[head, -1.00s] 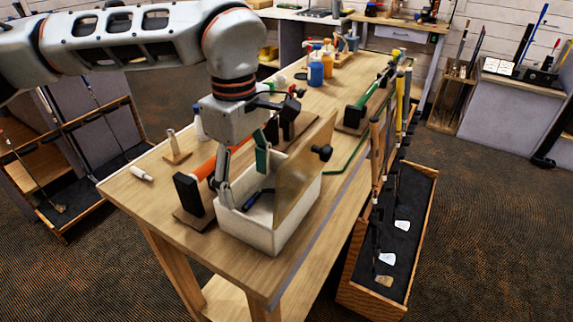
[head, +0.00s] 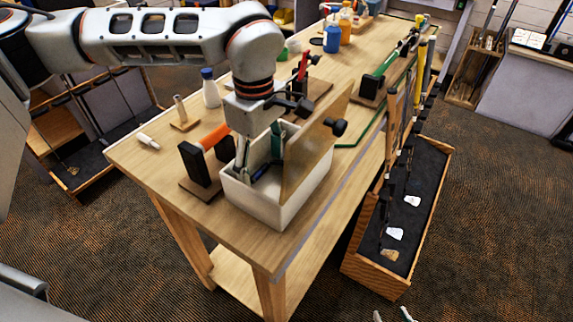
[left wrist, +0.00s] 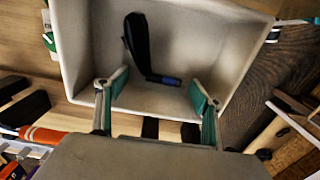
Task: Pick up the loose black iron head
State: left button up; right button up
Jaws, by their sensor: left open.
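The loose black iron head (left wrist: 138,42) lies on the floor of a white bin (left wrist: 75,40), its blue-ended neck (left wrist: 170,81) pointing toward my gripper side in the left wrist view. In the head view the iron head (head: 260,172) is small and partly hidden in the bin (head: 262,208). My left gripper (head: 260,150) points down into the bin. In the left wrist view my left gripper (left wrist: 155,92) is open, green pads apart, nothing between them, the neck just beyond the tips. Two separate tips of my right gripper (head: 391,315) show at the bottom edge.
A black block stand (head: 200,168) with an orange-handled item is close left. A club rack (head: 400,210) stands right of the workbench (head: 215,232). The bench's front end is clear.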

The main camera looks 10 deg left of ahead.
pick_arm(q)
jog(key=c, duration=1.4)
